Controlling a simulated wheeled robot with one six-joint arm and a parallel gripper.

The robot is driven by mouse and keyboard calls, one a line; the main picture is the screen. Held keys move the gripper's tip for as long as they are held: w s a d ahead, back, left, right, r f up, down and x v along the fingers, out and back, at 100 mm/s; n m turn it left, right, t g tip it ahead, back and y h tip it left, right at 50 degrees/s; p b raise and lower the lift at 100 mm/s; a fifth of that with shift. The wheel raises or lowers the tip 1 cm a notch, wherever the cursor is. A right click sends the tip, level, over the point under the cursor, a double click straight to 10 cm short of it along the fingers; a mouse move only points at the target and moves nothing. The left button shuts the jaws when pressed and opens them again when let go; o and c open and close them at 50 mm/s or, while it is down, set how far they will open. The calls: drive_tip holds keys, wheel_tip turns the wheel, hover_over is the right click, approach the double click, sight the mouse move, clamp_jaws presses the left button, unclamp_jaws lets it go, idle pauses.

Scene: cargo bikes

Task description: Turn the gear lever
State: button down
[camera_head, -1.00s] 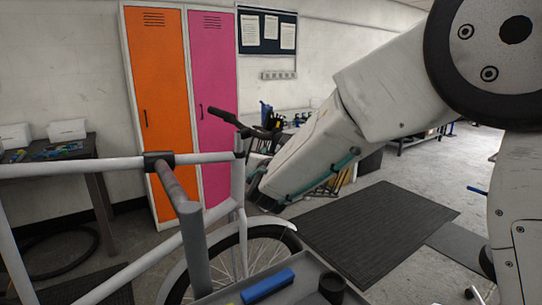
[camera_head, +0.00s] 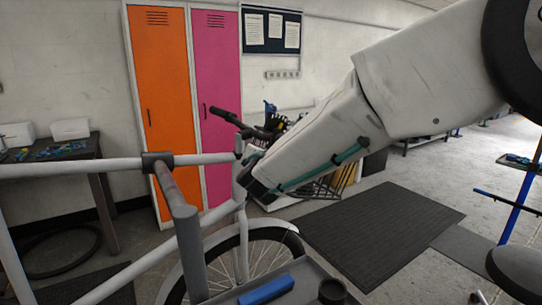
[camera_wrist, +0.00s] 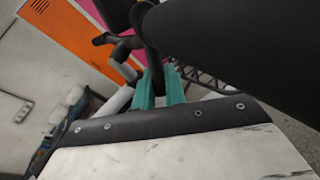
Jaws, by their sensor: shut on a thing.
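The bike's dark handlebar (camera_head: 228,117) stands at the top of the white frame's head tube, left of my arm in the head view. In the wrist view its dark bar (camera_wrist: 104,39) and a large, close dark shape cross the top. My gripper (camera_wrist: 160,80) shows there as two teal fingers pointing up toward the dark handlebar parts. The fingers are shut on a small dark part, apparently the gear lever, which is mostly hidden. In the head view my arm's end is beside the head tube and the fingertips are hidden.
The white bike frame (camera_head: 80,166) and front wheel (camera_head: 262,258) fill the lower left. A tray with a blue block (camera_head: 266,290) and a dark cup (camera_head: 332,291) is at the bottom. Orange (camera_head: 160,100) and pink lockers stand behind. A dark floor mat (camera_head: 385,230) lies to the right.

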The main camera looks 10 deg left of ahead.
drive_tip(key=c, duration=1.5)
unclamp_jaws()
drive_tip(key=shift+o, duration=0.2)
drive_tip(key=s+r, duration=0.1)
drive_tip(key=s, duration=0.6)
drive_tip(key=shift+s+d, duration=0.35)
